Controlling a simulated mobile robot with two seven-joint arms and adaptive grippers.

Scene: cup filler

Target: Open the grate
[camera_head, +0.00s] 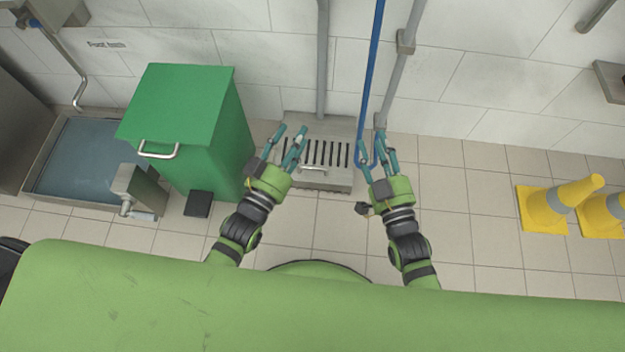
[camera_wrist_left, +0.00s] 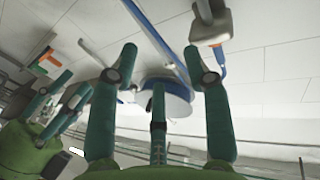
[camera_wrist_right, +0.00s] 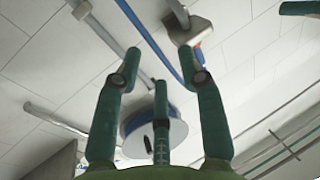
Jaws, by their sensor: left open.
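The grate (camera_head: 328,152) is a grey slotted panel in the floor against the wall, with a pale bar handle (camera_head: 314,169) on its near edge. It lies flat. My left gripper (camera_head: 290,140) is over the left side of the grate, with its fingers spread and nothing between them. My right gripper (camera_head: 377,146) is at the right side of the grate, also open and empty. Spread fingers also show in the left wrist view (camera_wrist_left: 160,60) and the right wrist view (camera_wrist_right: 160,60). Neither wrist view shows the grate.
A green lidded bin (camera_head: 190,125) stands close to the left of the grate. A blue hose (camera_head: 371,70) and grey pipes (camera_head: 322,60) run down the wall behind it. The tiled floor between grate and cones is clear.

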